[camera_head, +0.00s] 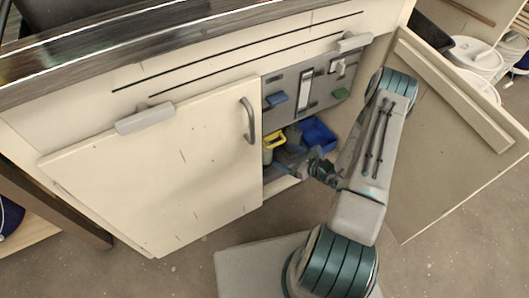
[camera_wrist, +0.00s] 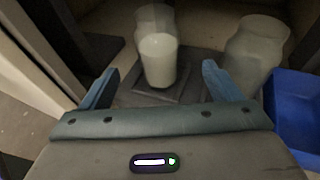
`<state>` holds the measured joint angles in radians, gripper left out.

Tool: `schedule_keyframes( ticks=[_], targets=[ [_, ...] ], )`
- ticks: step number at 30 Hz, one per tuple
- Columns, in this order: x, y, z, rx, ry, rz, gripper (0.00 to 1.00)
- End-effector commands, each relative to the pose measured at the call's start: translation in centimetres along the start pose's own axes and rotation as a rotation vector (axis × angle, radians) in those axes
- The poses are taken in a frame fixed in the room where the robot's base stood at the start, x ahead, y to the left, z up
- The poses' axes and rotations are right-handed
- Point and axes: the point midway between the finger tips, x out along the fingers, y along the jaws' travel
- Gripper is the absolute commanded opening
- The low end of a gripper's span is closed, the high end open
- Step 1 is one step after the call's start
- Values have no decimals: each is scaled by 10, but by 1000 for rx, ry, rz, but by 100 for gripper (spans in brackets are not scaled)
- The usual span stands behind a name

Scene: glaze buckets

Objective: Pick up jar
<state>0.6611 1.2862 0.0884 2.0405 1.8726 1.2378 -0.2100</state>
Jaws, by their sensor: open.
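A translucent jar with a whitish lower part (camera_wrist: 158,62) stands upright in the wrist view, on a dark flat patch of the cabinet floor. A second, larger translucent jar (camera_wrist: 255,52) stands to its right. My gripper (camera_wrist: 160,68) is open, its two blue fingers spread to the left and right of the nearer jar in the picture. I see no contact between fingers and jar. In the head view my gripper (camera_head: 292,170) reaches into the open cabinet, and I cannot clearly pick out the jars there.
A blue bin (camera_wrist: 294,108) is close on the right; it also shows in the head view (camera_head: 318,134). A yellow item (camera_head: 274,140) is left of it. The closed left door (camera_head: 160,165) and the open right door (camera_head: 455,130) flank the opening. A dark upright (camera_wrist: 60,35) stands at left.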

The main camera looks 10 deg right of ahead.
Motion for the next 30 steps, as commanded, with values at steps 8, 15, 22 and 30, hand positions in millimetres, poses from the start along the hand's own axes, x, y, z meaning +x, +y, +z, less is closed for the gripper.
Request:
schedule_keyframes(
  ticks=[8,15,22,30],
  targets=[
    [33,0,-1,-1,0,1,84],
    [53,3,-2,-2,0,3,84],
    [84,4,0,-3,0,2,84],
    [86,3,2,-1,0,0,76]
  ],
)
